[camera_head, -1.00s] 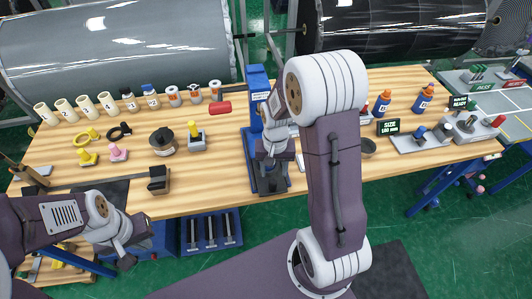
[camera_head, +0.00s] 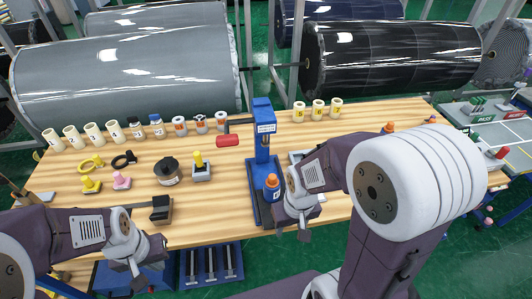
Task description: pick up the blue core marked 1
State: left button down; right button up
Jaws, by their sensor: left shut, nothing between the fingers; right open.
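A blue cylinder with an orange top (camera_head: 272,187) stands upright on the base of the blue stand (camera_head: 262,150). Its small white label is too small to read, so I cannot tell whether it is marked 1. My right gripper (camera_head: 304,233) is open, just right of the stand at the table's front edge, apart from that cylinder. Orange tops of other such cylinders (camera_head: 389,127) show partly behind my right arm. My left gripper (camera_head: 134,268) is shut and empty, low at the table's front left.
Cream numbered cores (camera_head: 72,137) and small bottles (camera_head: 157,126) line the back left; further cream cores (camera_head: 318,110) stand back right. Large wrapped rolls (camera_head: 390,58) are behind.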

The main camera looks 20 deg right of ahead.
aim_at(271, 195)
jog(key=z, duration=0.75)
